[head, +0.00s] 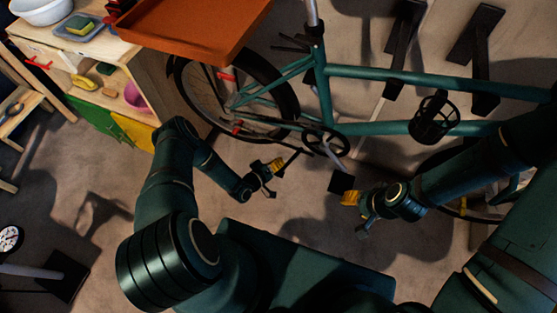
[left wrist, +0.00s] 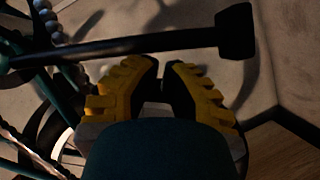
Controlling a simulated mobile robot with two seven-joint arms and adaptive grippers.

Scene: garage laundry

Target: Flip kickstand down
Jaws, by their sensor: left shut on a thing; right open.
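The teal bicycle (head: 345,128) stands upright behind my grippers. Its kickstand is a dark bar (left wrist: 120,46) with a wider block at its right end in the left wrist view. It also shows in the head view as a thin dark bar (head: 291,159) beside the left gripper. My left gripper (head: 270,171), with yellow-padded fingers, is shut on the kickstand, and the bar crosses its fingertips (left wrist: 164,72). My right gripper (head: 352,197) is open, close to the black pedal (head: 341,182); I cannot tell whether they touch.
An orange tray-like surface (head: 185,32) overhangs the rear wheel (head: 278,75). A wooden shelf unit (head: 95,50) with basins and sponges stands at the upper left. Dark wall brackets (head: 478,55) are behind the bicycle. Open floor (head: 215,205) lies around the left gripper.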

